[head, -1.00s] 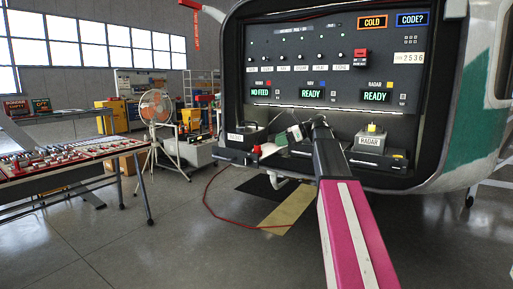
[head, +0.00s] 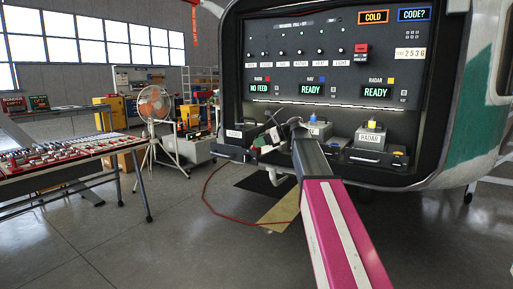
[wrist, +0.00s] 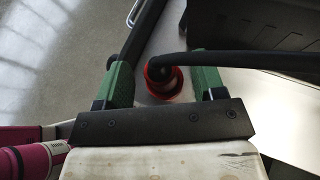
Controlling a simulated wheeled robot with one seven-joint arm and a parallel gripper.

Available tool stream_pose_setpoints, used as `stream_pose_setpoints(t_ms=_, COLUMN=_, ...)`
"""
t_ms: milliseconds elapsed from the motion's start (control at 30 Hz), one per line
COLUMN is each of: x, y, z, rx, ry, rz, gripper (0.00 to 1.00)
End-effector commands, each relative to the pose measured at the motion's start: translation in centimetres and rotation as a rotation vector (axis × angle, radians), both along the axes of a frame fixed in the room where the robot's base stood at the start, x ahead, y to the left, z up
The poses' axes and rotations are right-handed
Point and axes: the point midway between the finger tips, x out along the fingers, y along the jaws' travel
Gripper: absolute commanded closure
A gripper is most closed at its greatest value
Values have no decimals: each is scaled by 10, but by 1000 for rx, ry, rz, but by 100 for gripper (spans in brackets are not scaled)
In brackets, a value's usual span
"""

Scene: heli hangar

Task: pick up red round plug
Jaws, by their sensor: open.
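The red round plug (wrist: 163,90) shows in the wrist view as a red ring with a dark centre, and a black cable runs from it to the right. My gripper (wrist: 162,78) is open, with one green finger on each side of the plug. A gap shows between the plug and each finger, and nothing is held. In the head view my gripper (head: 267,140) is at the left part of the bay, in front of the unit under the NO FEED display. There it hides most of the plug.
The panel (head: 335,55) rises behind the bay. A unit with a blue plug (head: 313,119) and the RADAR unit (head: 369,141) with a yellow plug stand to the right. A red hose (head: 212,205) lies on the floor. A parts table (head: 70,160) and a fan (head: 154,104) are left.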

Motion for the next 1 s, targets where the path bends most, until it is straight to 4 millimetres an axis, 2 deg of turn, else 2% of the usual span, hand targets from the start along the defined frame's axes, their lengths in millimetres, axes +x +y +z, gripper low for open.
stream_pose_setpoints(t_ms=100, x=1, y=12, z=-5, rx=-1, ry=1, rz=1, gripper=37)
stream_pose_setpoints(t_ms=333, x=2, y=13, z=-6, rx=-1, ry=0, rz=0, gripper=37)
stream_pose_setpoints(t_ms=500, x=2, y=13, z=-6, rx=0, ry=0, rz=0, gripper=91)
stream_pose_setpoints(t_ms=833, x=2, y=13, z=-5, rx=0, ry=0, rz=0, gripper=91)
stream_pose_setpoints(t_ms=1000, x=2, y=13, z=3, rx=0, ry=-1, rz=0, gripper=91)
